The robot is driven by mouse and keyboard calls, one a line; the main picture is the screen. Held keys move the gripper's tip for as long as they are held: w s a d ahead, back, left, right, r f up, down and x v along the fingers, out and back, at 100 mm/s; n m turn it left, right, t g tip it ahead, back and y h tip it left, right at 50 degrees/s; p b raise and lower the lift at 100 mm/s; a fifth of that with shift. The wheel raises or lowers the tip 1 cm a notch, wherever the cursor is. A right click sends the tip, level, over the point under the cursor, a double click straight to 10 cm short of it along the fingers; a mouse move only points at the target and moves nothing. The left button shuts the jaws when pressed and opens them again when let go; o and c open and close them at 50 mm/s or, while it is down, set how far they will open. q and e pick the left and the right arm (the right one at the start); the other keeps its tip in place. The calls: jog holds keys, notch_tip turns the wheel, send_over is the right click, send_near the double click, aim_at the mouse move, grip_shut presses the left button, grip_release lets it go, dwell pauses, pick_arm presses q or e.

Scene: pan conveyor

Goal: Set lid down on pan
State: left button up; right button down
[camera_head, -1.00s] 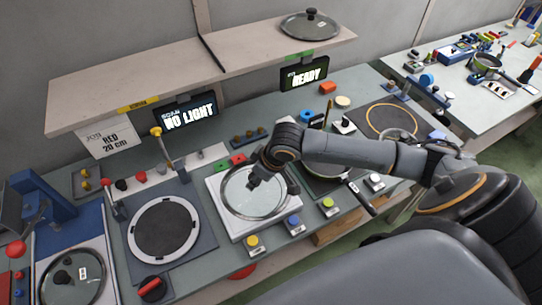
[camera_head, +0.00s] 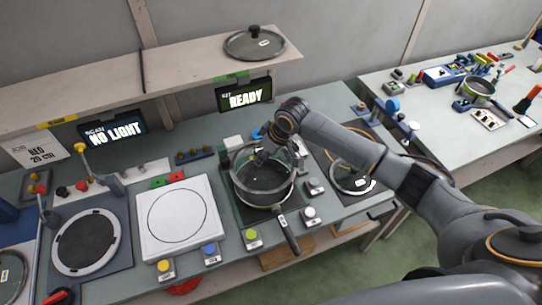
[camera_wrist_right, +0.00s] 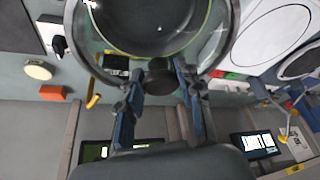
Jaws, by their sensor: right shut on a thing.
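The glass lid (camera_head: 290,157) is held over the pan (camera_head: 288,230), whose long dark handle points toward the front. My right gripper (camera_head: 262,155) is shut on the lid's dark knob, which shows between the fingers (camera_wrist_right: 160,82) in the right wrist view. There, the lid's rim (camera_wrist_right: 232,30) makes a wide arc around and beyond the pan's dark inside (camera_wrist_right: 150,25), and the two look apart and not quite centred. Part of the pan is seen only through the glass. My left gripper is not in view.
A white square plate (camera_head: 150,225) is empty left of the pan. Another lid (camera_head: 255,45) lies on the shelf, and one (camera_head: 350,182) lies to the right. Small button boxes (camera_head: 251,238) line the front. A READY sign (camera_head: 245,97) stands behind.

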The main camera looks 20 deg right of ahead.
aim_at(267, 163)
jog(key=shift+a+f+b, duration=0.25)
jog(key=shift+f+b, duration=0.7)
jog(key=shift+f, duration=0.05)
jog(key=f+b, duration=0.3)
jog(key=shift+d, duration=0.25)
jog(key=shift+f, duration=0.25)
jog(key=shift+f+b, duration=0.65)
jog(key=shift+f, duration=0.3)
pick_arm(q)
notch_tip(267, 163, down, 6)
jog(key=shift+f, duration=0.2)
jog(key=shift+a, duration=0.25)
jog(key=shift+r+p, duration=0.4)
jog(key=shift+p, duration=0.05)
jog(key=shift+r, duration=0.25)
pick_arm(e)
jog(key=shift+f, duration=0.1)
pick_arm(q)
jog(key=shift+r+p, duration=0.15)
jog(key=shift+p, duration=0.2)
pick_arm(e)
jog(key=shift+a+f, duration=0.1)
jog(key=shift+f, duration=0.2)
